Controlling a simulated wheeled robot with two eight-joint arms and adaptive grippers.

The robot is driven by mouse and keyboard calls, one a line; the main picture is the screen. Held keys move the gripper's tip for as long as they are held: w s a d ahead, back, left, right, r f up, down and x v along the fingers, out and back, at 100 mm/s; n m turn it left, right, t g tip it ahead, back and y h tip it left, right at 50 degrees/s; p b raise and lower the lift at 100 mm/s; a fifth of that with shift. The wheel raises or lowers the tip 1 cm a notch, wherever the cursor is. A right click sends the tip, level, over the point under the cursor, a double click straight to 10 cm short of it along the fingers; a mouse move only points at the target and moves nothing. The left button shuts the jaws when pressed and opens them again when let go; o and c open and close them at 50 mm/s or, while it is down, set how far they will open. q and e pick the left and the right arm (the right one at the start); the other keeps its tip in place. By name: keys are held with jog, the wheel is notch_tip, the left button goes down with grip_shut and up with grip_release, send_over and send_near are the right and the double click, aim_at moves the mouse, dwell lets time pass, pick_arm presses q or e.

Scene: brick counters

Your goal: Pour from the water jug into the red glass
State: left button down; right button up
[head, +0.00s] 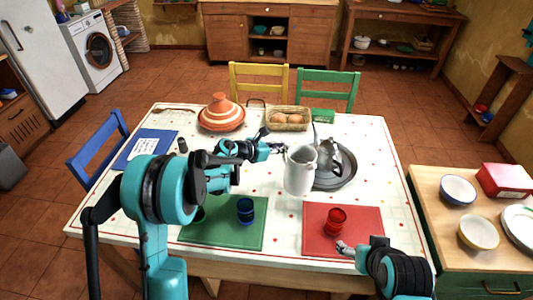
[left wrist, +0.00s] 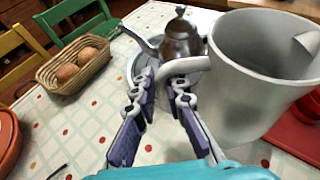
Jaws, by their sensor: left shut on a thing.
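The white water jug (head: 300,172) is upright near the middle of the table, in front of the metal tray. My left gripper (head: 275,149) is shut on its handle from the left. In the left wrist view the fingers (left wrist: 168,85) are at the handle, with the jug body (left wrist: 250,75) to the right. I cannot tell whether the jug's base touches the table. The red glass (head: 336,219) stands on the red mat (head: 318,242), in front and to the right of the jug. My right gripper (head: 345,248) is low, by the mat's front edge; its jaws are unclear.
A metal teapot (head: 338,160) stands on the round tray (head: 335,185) right behind the jug. A blue glass (head: 245,211) is on the green mat (head: 222,237). A bread basket (head: 288,119) and a striped tagine (head: 221,115) are at the back.

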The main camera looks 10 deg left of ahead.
aim_at(306, 154)
pick_arm(q)
jog(key=shift+w+d+f+m, duration=0.3)
jog(key=shift+w+d+f, duration=0.3)
jog(key=shift+d, duration=0.2)
jog(key=shift+d+h, duration=0.15)
jog(key=shift+h, duration=0.15)
jog(key=s+d+r+m+p, duration=0.1)
jog(key=s+d+r+m+t+y+p, duration=0.1)
jog(key=r, duration=0.1)
jog(key=s+r+m, duration=0.1)
jog(key=shift+s+d+r+m+t+y+p, duration=0.2)
jog(key=shift+s+d+m+t+y+p, duration=0.1)
jog(key=shift+d+t+p, duration=0.1)
jog(key=shift+s+d+r+m+t, duration=0.15)
jog(key=shift+s+d+m, duration=0.2)
jog(key=shift+s+d, duration=0.3)
jog(key=shift+s+d+r+m+t, duration=0.25)
jog(key=shift+s+d, duration=0.25)
jog(key=shift+s, duration=0.25)
jog(key=shift+s+d+r+m+t, duration=0.1)
jog(key=shift+s+d+m, duration=0.3)
jog(key=shift+s+d, duration=0.25)
jog(key=shift+a, duration=0.1)
jog(key=shift+f, duration=0.1)
jog(key=shift+s, duration=0.1)
